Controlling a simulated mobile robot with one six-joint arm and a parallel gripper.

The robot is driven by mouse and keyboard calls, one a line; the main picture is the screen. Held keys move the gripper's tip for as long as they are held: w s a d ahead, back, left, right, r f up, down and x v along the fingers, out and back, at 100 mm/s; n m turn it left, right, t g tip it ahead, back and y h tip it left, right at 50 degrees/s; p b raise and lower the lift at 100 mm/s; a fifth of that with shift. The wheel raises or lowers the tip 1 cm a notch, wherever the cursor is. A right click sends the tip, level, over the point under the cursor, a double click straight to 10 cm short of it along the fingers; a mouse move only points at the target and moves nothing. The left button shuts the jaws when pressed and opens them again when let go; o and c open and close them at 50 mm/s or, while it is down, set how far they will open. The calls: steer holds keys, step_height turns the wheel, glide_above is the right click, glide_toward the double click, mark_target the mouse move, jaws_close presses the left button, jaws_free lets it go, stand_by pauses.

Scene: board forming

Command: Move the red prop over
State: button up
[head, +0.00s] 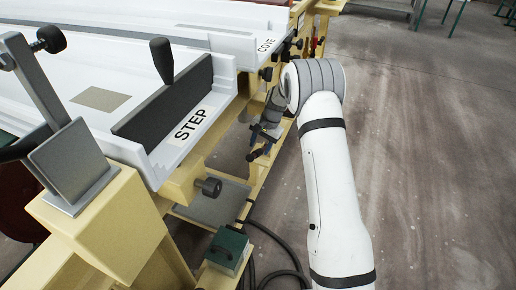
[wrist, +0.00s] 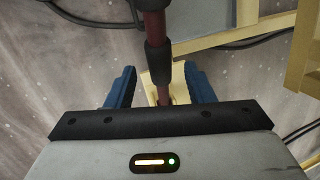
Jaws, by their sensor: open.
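The red prop (wrist: 154,28) shows in the wrist view as a dark red rod with black collars. It runs from the top edge down between my gripper's two blue fingers, with a visible gap on each side. My gripper (wrist: 160,76) is open, and I cannot tell how far beyond the fingertips the rod lies. In the head view my gripper (head: 258,148) is beside the cream bench frame, below the white trough marked STEP. The prop by my gripper cannot be made out in the head view.
The white STEP trough (head: 226,88) has a dark handled plate (head: 172,95) across it. A black knob (head: 208,187) sticks out from the cream frame. A green box (head: 229,250) and dark cables (head: 290,255) lie low in front. The concrete floor (head: 430,150) at right is clear.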

steer(key=v, duration=0.4)
steer(key=shift+r+p, duration=0.4)
steer(key=shift+r, duration=0.05)
steer(key=shift+c, duration=0.3)
